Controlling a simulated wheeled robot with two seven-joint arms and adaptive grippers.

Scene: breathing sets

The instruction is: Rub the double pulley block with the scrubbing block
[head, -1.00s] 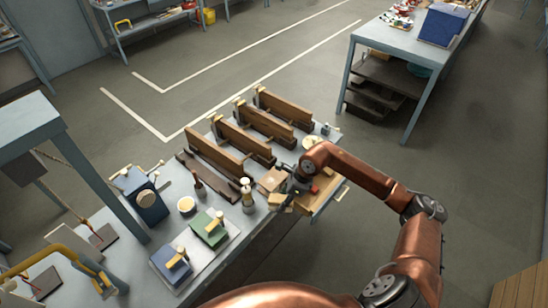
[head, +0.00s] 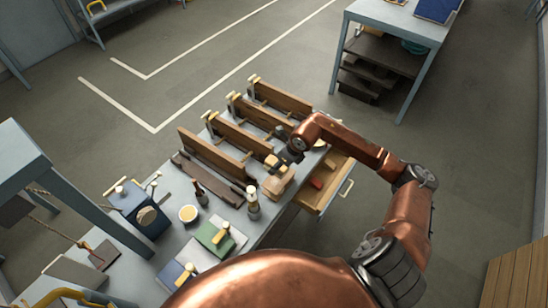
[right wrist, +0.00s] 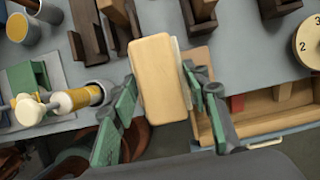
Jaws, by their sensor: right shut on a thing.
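My right gripper (right wrist: 160,105) is shut on a tan scrubbing block (right wrist: 158,72) with a pale layer along one side, held between green finger pads. In the head view the gripper (head: 279,160) appears above the near ends of the wooden boards, and its fingers are partly hidden by the arm. A tan wooden box-like piece (head: 278,184) sits on the bench just below it. I cannot tell for sure which thing is the double pulley block. My left gripper is not in view.
An open drawer (right wrist: 263,121) with a red piece is at the bench's right edge. Upright wooden boards (head: 240,133) stand behind.

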